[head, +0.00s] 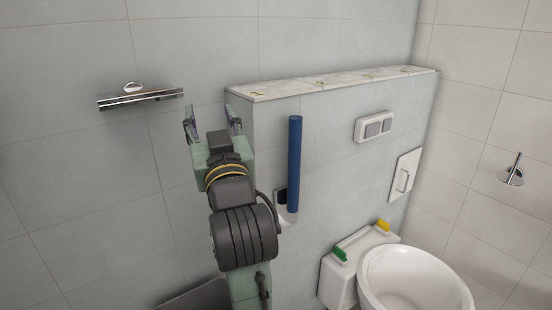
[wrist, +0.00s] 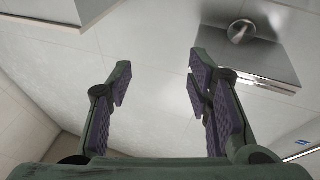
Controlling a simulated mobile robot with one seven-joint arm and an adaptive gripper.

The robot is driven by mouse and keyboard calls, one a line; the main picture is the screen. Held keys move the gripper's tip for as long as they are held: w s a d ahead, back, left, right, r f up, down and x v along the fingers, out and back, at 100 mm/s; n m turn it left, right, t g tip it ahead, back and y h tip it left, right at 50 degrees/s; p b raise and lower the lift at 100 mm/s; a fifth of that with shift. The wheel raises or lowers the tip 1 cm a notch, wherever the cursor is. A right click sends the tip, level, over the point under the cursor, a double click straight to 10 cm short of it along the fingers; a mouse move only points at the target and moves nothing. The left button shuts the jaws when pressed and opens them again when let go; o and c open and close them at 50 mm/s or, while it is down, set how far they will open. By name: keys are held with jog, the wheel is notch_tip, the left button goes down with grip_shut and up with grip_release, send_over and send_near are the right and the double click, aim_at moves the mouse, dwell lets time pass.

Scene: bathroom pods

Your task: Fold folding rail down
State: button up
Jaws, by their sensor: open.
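The folding rail (head: 295,165) is a blue bar standing upright against the half-height wall, with its dark and light mount (head: 284,203) low on that wall. My gripper (head: 212,120) is to the left of the rail, near the left end of the ledge, with its fingers pointing up. The fingers are spread apart and nothing is between them. In the wrist view my gripper (wrist: 160,78) is also open, with bare wall behind it. The rail does not show in the wrist view. My arm hides part of the wall beside the mount.
A chrome shelf (head: 140,97) is on the wall at left and shows close to the right finger in the wrist view (wrist: 262,82). A marble-topped ledge (head: 335,81) runs above the rail. A flush plate (head: 374,126), toilet (head: 412,275) and brush holder (head: 513,176) are at right.

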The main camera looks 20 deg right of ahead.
aim_at(296, 140)
jog(key=d+f+m+g+h+p, duration=0.2)
jog(key=d+f+h+p, duration=0.1)
jog(key=d, duration=0.5)
jog(key=d+f+m+g+h+p, duration=0.2)
jog(key=d+f+p, duration=0.3)
jog(key=d, duration=0.3)
jog(key=shift+s+d+h+p, duration=0.25)
jog(key=shift+h+p, duration=0.15)
jog(key=shift+p, duration=0.25)
jog(key=x, duration=0.2)
jog(key=p+x, duration=0.1)
jog(key=x, duration=0.5)
jog(key=shift+w+a+f, duration=0.1)
jog(key=shift+f, duration=0.3)
jog(key=shift+c, duration=0.3)
grip_shut()
